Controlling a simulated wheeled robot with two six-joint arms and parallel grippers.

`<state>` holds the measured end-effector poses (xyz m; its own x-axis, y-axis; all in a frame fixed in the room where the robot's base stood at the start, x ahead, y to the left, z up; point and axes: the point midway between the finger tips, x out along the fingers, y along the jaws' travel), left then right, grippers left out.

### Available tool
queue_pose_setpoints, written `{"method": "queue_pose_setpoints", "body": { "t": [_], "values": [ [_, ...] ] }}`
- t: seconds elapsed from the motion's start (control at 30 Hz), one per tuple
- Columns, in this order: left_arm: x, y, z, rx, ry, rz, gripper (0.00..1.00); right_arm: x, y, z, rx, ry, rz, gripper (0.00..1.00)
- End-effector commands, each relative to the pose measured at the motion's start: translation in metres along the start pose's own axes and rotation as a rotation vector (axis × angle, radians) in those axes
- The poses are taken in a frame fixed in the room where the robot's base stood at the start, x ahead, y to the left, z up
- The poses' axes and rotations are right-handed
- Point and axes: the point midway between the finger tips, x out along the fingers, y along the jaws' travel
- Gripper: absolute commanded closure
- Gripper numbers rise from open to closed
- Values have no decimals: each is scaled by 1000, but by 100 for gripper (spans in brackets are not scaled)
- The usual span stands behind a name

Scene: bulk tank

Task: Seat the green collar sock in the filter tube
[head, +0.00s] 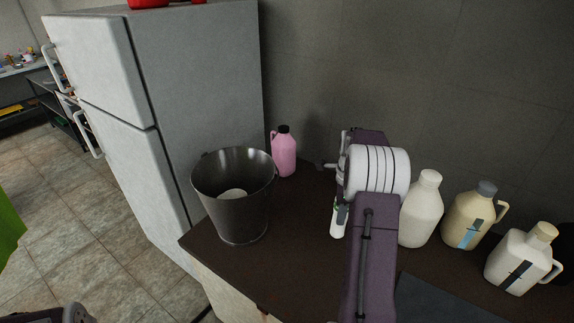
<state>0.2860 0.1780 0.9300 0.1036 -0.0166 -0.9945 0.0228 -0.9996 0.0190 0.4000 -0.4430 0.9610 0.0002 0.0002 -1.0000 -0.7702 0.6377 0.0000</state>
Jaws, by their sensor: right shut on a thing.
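My right arm reaches up over the dark counter, and its wrist hides most of the right gripper (341,205). The gripper is shut on a narrow white piece with a little green near its top, which looks like the green collar sock (337,222). The sock hangs down just left of my forearm, above the counter. I cannot make out the filter tube for certain; small grey metal parts show left of my wrist, against the wall. My left gripper is not in view.
A metal bucket (232,215) with something white inside stands at the counter's left end. A pink jug (284,152) is behind it. A white bottle (420,212), a beige jug (468,217) and a cream jug (518,262) stand right of my arm. A fridge (200,100) is left.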

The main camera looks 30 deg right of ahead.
Motion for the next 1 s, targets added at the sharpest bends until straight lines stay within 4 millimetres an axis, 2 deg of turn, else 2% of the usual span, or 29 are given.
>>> {"method": "queue_pose_setpoints", "body": {
  "t": [0.2, 0.27, 0.37, 0.5, 0.57, 0.7, 0.8, 1.0],
  "values": [
    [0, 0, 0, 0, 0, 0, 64, 0, 0, 7, -15, 0, 0, 100],
    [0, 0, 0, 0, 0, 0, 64, -2, 0, 19, -43, 0, -1, 100],
    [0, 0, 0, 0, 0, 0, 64, -7, 6, 52, -121, 0, 0, 100],
    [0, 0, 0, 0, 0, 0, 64, -4, 40, 102, -261, 0, 2, 100],
    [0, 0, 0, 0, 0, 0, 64, 0, 58, 122, -353, 0, 2, 100],
    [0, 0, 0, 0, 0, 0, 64, 15, 105, 159, -687, 1, 4, 100],
    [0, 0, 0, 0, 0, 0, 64, 26, 136, 175, -971, 0, 3, 100],
    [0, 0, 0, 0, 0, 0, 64, 46, 178, 182, -1470, 0, 3, 100]
  ]
}}
